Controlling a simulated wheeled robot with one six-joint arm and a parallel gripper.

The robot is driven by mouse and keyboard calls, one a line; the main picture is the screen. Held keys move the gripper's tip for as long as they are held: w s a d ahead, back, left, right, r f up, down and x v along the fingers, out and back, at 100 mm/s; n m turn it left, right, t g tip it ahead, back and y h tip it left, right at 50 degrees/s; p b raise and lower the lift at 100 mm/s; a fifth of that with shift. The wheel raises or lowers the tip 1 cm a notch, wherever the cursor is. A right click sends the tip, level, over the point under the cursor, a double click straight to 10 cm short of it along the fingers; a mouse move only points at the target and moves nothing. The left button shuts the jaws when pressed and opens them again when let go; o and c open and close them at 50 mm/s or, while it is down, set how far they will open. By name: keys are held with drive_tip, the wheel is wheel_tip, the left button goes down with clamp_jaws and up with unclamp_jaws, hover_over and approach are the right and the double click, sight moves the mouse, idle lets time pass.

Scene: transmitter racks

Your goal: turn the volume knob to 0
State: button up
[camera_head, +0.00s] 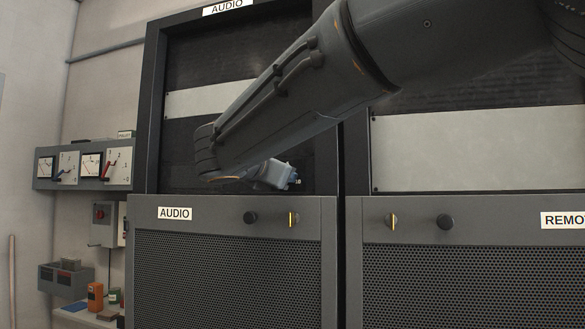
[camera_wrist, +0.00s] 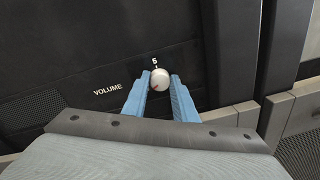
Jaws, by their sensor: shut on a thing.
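The volume knob (camera_wrist: 160,77) is a small round whitish knob on a dark panel in the wrist view. The word VOLUME is printed to its left and a 5 stands just above it. A small reddish mark shows on its lower left face. My gripper (camera_wrist: 160,84) has its two blue fingers on either side of the knob and is shut on it. In the head view my gripper (camera_head: 284,176) is at the dark front of the AUDIO rack (camera_head: 152,130), partly behind my arm. The knob cannot be seen there.
Below is a mesh-fronted AUDIO cabinet (camera_head: 230,280) with a black knob (camera_head: 250,217) and a brass-coloured latch (camera_head: 293,219). A second rack with a pale panel (camera_head: 480,148) stands at right. Meters (camera_head: 85,166) hang on the left wall, above a shelf with small boxes.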

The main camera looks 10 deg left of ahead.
drive_tip(key=shift+n, duration=0.3)
drive_tip(key=o, duration=1)
drive_tip(key=shift+o, duration=0.2)
drive_tip(key=shift+s, duration=0.1)
drive_tip(key=s+b, duration=0.2)
drive_tip(key=s, duration=0.5)
drive_tip(key=shift+s+a+r, duration=0.15)
drive_tip(key=shift+s+a, duration=0.1)
drive_tip(key=shift+a, duration=0.2)
